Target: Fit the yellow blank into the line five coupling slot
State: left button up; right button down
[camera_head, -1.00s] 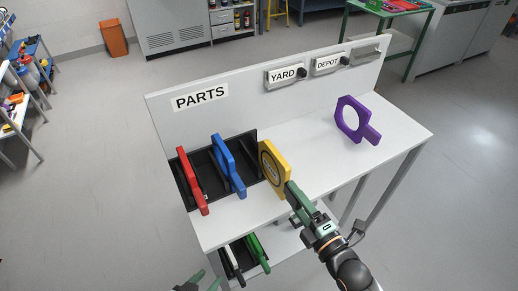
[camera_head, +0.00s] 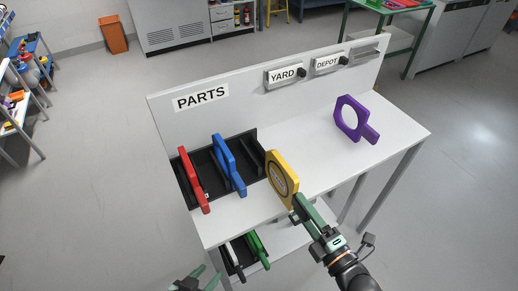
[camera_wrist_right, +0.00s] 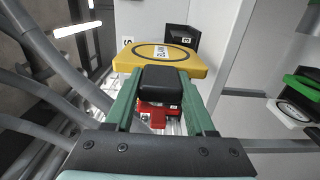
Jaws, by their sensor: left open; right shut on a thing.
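The yellow blank (camera_head: 282,176), a plate with a ring marking on its face, is held upright above the front part of the white table. My right gripper (camera_head: 298,203) is shut on its lower end. In the right wrist view the yellow blank (camera_wrist_right: 162,58) sits beyond the green fingers of my right gripper (camera_wrist_right: 160,85). My left gripper (camera_head: 200,281) is open and empty at the bottom edge of the head view, below the table top. No slot labelled line five is seen in these frames.
A black rack (camera_head: 205,172) marked PARTS holds a red blank (camera_head: 193,180) and a blue blank (camera_head: 229,165). A purple ring-shaped piece (camera_head: 354,119) stands at the right. A lower shelf holds a white (camera_head: 232,261) and a green piece (camera_head: 257,247). The table's middle is clear.

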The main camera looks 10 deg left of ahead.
jog(key=v, duration=0.3)
jog(key=shift+s+d+r, duration=0.1)
jog(key=shift+s+d, duration=0.05)
jog(key=shift+s, duration=0.1)
jog(key=shift+r, duration=0.1)
